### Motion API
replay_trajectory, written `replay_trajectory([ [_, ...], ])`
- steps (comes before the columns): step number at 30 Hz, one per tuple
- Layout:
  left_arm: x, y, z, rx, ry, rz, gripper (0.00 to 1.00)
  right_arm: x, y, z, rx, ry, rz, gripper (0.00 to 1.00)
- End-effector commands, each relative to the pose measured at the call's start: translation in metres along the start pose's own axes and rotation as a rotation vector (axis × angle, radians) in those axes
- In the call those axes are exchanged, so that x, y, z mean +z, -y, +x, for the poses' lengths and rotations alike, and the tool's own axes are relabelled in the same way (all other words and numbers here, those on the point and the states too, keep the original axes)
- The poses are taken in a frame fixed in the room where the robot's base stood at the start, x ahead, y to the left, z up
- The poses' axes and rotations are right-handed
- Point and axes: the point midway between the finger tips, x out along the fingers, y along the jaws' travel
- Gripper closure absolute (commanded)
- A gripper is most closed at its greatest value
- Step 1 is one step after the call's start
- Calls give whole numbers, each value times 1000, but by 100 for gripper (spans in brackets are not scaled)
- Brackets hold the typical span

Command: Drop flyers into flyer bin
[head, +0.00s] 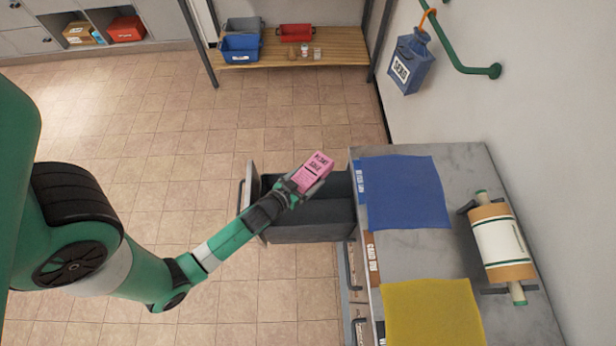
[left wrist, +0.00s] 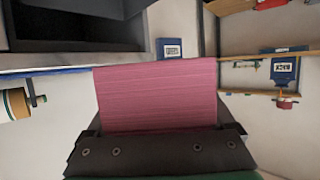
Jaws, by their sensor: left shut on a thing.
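A pink stack of flyers (head: 316,167) with dark print is held in my left gripper (head: 298,184). In the head view the stack is above the open drawer (head: 312,234) of the grey cabinet, near its back side. The left wrist view shows the pink stack (left wrist: 158,95) standing out from the shut jaws (left wrist: 158,140). The drawer's grey inside is partly hidden by the gripper and the stack. I cannot tell for sure which container is the flyer bin. My right gripper is not in view.
The grey cabinet top (head: 465,165) carries a blue mat (head: 405,192), a yellow mat (head: 432,312) and a paper roll (head: 500,243). A blue bag (head: 410,66) hangs on the wall. A wooden shelf (head: 345,47) with bins stands at the back. The floor at left is clear.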

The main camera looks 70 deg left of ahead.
Motion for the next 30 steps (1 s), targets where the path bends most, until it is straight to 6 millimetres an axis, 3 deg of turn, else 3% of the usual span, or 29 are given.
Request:
replay_trajectory([
  [3, -1, 0, 0, 0, -3, 0, 0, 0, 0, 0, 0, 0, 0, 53],
  [13, 1, 0, -10, 0, 2, 1, 0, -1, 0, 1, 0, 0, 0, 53],
  [24, 2, 0, -91, 2, 1, 2, 0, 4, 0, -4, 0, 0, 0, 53],
  [30, 1, 0, -114, 2, -2, 1, 0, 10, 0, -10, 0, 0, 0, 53],
])
